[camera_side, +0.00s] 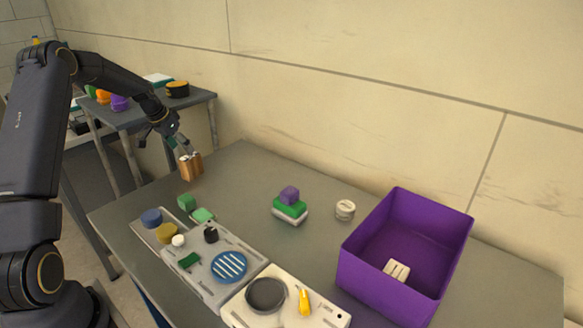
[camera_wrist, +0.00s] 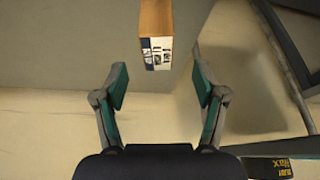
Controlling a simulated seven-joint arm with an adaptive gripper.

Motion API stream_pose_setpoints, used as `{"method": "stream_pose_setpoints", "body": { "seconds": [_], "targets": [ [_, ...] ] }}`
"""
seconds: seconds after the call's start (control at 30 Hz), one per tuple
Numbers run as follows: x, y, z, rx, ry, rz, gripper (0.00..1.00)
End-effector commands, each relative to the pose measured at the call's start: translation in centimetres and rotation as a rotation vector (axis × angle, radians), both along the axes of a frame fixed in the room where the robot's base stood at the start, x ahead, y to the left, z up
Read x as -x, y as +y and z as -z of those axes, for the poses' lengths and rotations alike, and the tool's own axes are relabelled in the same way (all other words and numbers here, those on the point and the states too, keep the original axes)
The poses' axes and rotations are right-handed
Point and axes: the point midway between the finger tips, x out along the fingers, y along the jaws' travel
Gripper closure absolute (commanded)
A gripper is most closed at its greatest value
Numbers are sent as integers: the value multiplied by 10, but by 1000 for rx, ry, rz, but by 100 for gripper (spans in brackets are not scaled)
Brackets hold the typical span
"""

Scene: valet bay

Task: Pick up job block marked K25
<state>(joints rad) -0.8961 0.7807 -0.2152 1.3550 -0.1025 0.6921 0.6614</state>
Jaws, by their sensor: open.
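A wooden, orange-brown block (camera_side: 191,167) stands near the back left edge of the grey table. In the wrist view the block (camera_wrist: 155,17) has a pale label end with dark marks facing me; I cannot read K25 for sure. My gripper (camera_side: 179,145) is just above and left of the block in the side view. In the wrist view my gripper (camera_wrist: 160,84) is open, its two green-padded fingers wide apart with nothing between them. The block lies beyond the fingertips, roughly centred, with no contact visible.
A purple bin (camera_side: 362,262) holding a pale piece stands at the right. Grey trays (camera_side: 232,292) with round and small parts lie in front. A green and purple stack (camera_side: 289,208) and a white round piece (camera_side: 345,210) stand mid-table. A side table (camera_side: 130,118) is behind my arm.

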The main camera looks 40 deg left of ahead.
Motion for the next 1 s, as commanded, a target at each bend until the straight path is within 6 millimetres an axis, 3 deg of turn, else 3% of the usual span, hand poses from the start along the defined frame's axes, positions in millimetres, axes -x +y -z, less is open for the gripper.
{"method": "stream_pose_setpoints", "body": {
  "seconds": [0.1,0.37,0.63,0.97,1.0],
  "targets": [
    [-9,1,23,1,1,-1,29],
    [-18,2,44,-1,0,0,29],
    [-31,2,83,-1,1,1,29],
    [-34,3,89,-2,-1,-1,29],
    [-34,3,89,-2,-1,-1,33]
  ]
}}
